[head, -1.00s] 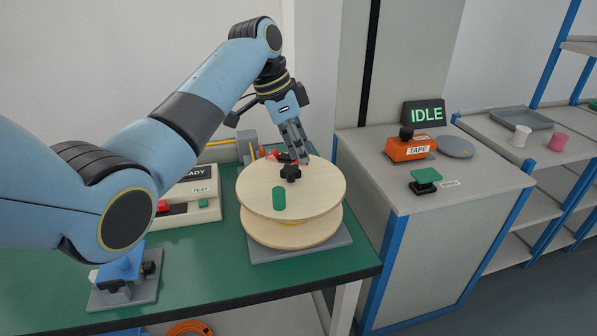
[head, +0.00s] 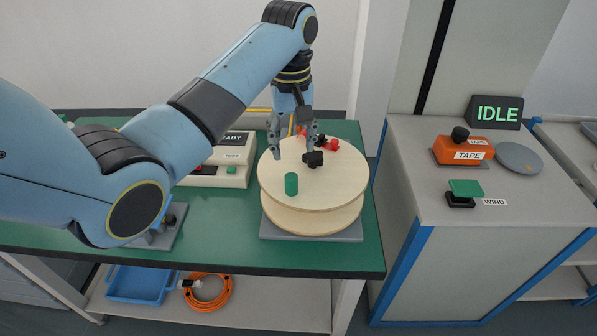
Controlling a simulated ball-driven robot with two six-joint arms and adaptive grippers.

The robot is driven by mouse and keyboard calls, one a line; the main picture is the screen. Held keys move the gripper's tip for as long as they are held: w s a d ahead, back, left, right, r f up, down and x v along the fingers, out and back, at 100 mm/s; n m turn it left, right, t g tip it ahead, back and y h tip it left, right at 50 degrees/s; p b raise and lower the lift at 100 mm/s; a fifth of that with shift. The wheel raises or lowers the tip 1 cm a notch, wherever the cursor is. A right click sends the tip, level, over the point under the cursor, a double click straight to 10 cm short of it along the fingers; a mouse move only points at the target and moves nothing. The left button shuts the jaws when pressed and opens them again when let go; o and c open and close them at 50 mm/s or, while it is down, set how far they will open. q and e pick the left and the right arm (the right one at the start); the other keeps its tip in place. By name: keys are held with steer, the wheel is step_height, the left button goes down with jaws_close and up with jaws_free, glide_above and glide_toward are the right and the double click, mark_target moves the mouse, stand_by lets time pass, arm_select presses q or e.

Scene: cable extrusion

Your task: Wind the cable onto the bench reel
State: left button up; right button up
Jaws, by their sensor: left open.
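The bench reel (head: 335,190) is a pair of pale wooden discs on a grey base plate (head: 348,232) at the right of the green bench. A green crank peg (head: 291,184) stands on its top disc, with a black knob (head: 313,159) near the centre. My left gripper (head: 294,154) points down over the rear left of the top disc, fingers spread and empty, behind the green peg. I cannot tell whether the fingertips touch the disc. An orange coiled cable (head: 229,291) lies on the shelf below the bench. My right gripper is out of view.
Red parts (head: 332,144) show behind the reel.

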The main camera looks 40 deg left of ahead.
mark_target(291, 177)
arm_select(q)
steer(key=f, duration=0.2)
steer(key=s+f, duration=0.1)
steer(key=shift+a+f, duration=0.15)
steer(key=shift+a, duration=0.1)
steer(key=f, duration=0.7)
steer(key=shift+w+d, duration=0.1)
steer(key=shift+w, duration=0.1)
steer(key=shift+f, duration=0.25)
steer(key=shift+c, duration=0.5)
jaws_close()
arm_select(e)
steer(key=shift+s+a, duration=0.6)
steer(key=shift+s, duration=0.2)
